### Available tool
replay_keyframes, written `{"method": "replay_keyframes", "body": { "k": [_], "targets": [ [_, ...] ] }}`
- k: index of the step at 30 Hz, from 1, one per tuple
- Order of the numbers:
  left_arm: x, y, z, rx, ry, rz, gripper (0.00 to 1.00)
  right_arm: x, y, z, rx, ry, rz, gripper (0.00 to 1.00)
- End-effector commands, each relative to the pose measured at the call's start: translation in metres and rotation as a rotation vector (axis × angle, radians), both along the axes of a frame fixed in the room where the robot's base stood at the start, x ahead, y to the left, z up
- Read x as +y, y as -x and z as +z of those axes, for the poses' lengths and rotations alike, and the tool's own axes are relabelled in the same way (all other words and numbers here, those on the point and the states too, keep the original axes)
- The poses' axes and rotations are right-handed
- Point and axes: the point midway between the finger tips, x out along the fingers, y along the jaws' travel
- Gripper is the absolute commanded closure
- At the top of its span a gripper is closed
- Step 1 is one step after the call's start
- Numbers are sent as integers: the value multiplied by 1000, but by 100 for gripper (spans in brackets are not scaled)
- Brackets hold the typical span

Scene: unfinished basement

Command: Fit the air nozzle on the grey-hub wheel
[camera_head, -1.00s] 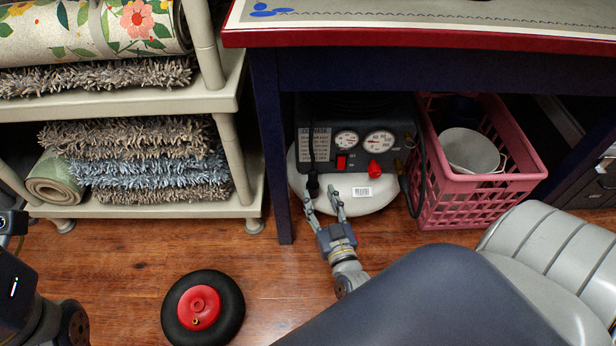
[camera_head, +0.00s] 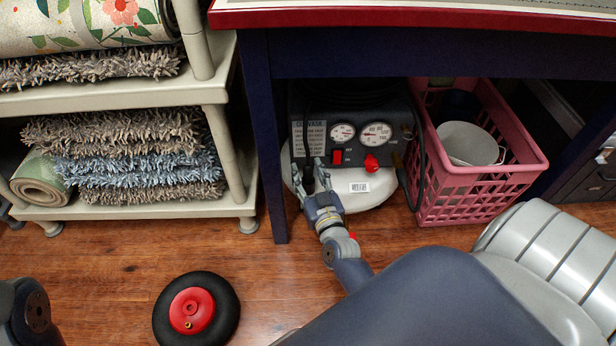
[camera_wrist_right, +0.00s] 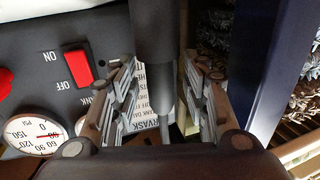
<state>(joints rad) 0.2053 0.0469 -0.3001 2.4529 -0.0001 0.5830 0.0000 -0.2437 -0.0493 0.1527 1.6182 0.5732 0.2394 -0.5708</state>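The black air nozzle (camera_head: 309,182) hangs upright at the front left of the compressor (camera_head: 350,135). My right gripper (camera_head: 309,176) has its fingers on either side of the nozzle. In the right wrist view the nozzle (camera_wrist_right: 154,45) stands between the two open fingers (camera_wrist_right: 158,85); I cannot tell whether they touch it. A wheel with a black tyre and red hub (camera_head: 192,310) lies flat on the floor, its small brass valve facing up. No grey-hub wheel shows. My left gripper is out of view; only part of my left arm shows at the lower left.
The compressor stands under a dark blue table (camera_head: 262,150), close to its leg. A pink crate (camera_head: 470,195) with a white bucket (camera_head: 468,145) is on its right. A beige shelf (camera_head: 225,120) with rugs is on the left. Wooden floor around the red-hub wheel is clear.

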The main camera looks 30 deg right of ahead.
Motion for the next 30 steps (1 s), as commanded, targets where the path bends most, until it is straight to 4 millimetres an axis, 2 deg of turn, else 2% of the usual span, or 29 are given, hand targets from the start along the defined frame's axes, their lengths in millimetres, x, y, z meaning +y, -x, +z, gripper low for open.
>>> {"method": "replay_keyframes", "body": {
  "k": [1, 4, 5, 19, 23, 25, 30],
  "targets": [
    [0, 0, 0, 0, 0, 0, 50, 0, 0, 0, 0, 0, 0, 74],
    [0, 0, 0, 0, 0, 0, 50, 0, 0, 0, 0, 0, 0, 96],
    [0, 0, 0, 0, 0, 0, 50, 0, 0, 0, 0, 0, 0, 100],
    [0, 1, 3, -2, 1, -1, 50, 0, 0, 5, -2, 1, 0, 100],
    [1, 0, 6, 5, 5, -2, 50, 0, 0, 15, -2, 1, 0, 100],
    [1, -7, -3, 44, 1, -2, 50, 0, 0, 21, -2, 0, 0, 100],
    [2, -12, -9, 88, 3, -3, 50, 0, 0, 41, -2, -1, 0, 100]
  ]
}}
